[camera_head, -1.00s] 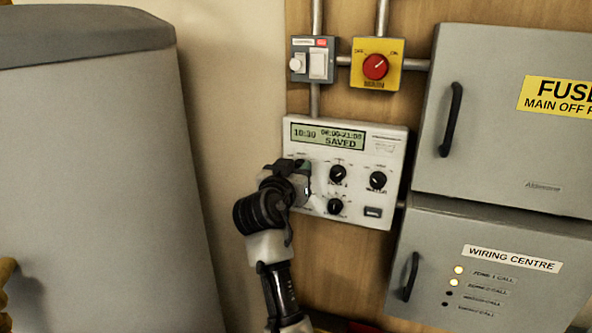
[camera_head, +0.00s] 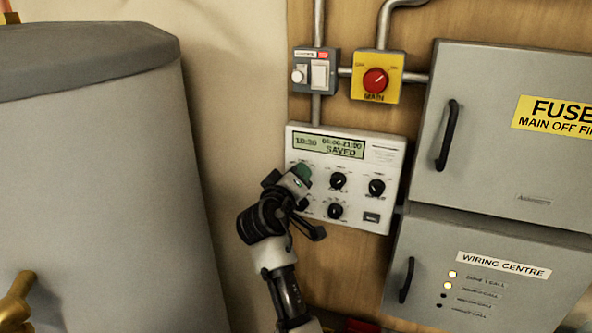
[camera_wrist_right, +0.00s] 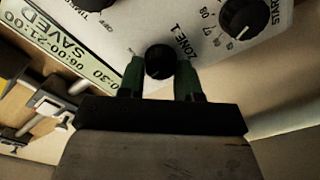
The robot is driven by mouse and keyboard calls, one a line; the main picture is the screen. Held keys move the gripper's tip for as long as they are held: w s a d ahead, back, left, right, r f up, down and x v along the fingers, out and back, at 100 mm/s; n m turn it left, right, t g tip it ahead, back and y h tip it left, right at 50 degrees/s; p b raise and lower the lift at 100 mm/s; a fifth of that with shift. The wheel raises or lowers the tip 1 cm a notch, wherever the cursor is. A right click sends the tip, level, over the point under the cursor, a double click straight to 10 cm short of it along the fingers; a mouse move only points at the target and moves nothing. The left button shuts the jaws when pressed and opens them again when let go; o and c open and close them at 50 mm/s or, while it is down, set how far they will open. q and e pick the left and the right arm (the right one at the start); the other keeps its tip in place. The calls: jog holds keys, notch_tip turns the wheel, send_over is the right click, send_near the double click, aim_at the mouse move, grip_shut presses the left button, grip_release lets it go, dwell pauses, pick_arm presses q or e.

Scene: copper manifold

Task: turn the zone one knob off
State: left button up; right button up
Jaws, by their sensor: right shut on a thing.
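The white control panel (camera_head: 375,147) is on the wooden board, and its display reads SAVED. The black zone one knob (camera_wrist_right: 159,62) shows in the right wrist view beside the label ZONE 1. My right gripper (camera_wrist_right: 160,75) has its two green fingers on either side of this knob, shut on it. In the head view my right gripper (camera_head: 301,176) is at the left part of the panel and hides the knob. Which way the knob points cannot be told. My left gripper is not in view.
Other black knobs (camera_head: 338,181) are close to the right of the gripper. Above are a grey switch box (camera_head: 301,77) and a yellow MAIN switch (camera_head: 375,80). Grey cabinets (camera_head: 500,150) with handles stand at right, a grey tank (camera_head: 90,170) at left.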

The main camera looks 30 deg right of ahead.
jog(key=shift+d+n+p, duration=0.1)
jog(key=shift+n+p, duration=2.75)
jog(key=shift+n, duration=1.15)
jog(key=o, duration=0.9)
jog(key=shift+w+d+f, duration=0.1)
jog(key=shift+d+f, duration=0.05)
jog(key=shift+d, duration=0.05)
jog(key=shift+a, duration=0.15)
